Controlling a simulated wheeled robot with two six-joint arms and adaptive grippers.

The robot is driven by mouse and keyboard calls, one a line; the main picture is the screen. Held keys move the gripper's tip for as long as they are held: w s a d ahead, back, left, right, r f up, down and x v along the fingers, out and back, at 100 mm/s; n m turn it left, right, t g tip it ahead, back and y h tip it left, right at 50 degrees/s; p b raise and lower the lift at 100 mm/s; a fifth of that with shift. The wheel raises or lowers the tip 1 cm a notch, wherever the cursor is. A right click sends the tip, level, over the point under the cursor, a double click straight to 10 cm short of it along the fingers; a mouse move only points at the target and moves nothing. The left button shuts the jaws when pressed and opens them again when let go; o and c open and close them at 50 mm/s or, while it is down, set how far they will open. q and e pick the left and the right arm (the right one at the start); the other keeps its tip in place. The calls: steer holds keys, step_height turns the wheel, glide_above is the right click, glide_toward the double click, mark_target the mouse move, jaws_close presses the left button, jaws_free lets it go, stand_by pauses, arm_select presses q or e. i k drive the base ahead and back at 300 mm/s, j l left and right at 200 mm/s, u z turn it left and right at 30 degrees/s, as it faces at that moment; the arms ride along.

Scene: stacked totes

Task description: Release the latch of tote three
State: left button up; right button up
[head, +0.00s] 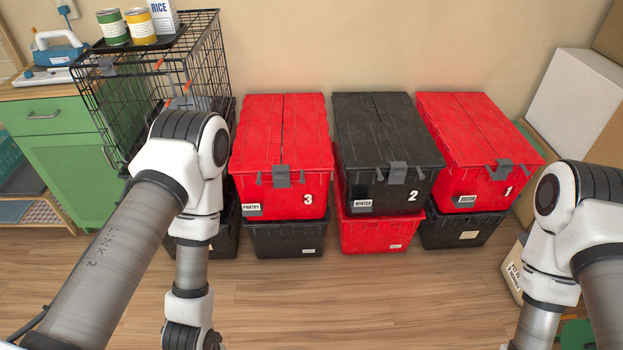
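Tote three (281,205) is red, marked with a white 3 and a PANTRY label, and stands on a black tote (285,238) left of the middle in the head view. Its split lid (285,130) looks closed. Its grey latch (281,176) sits at the middle of the front lid edge. I cannot tell for sure whether it is fastened. My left arm stands to the left of the tote and reaches out of the bottom of the picture. My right arm is at the right edge.
Black tote two (385,198) and red tote one (475,188) stand to the right, each on another tote. A wire crate (150,70) with a tray and cans on top stands at left, by a green cabinet (70,160). The wooden floor (350,300) in front is clear.

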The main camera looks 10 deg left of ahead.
mark_target(282, 175)
steer(key=i+l, duration=0.15)
steer(key=i, duration=0.25)
steer(key=i+l, duration=0.1)
steer(key=i, duration=0.3)
steer(key=i+l, duration=0.15)
steer(key=i, duration=0.25)
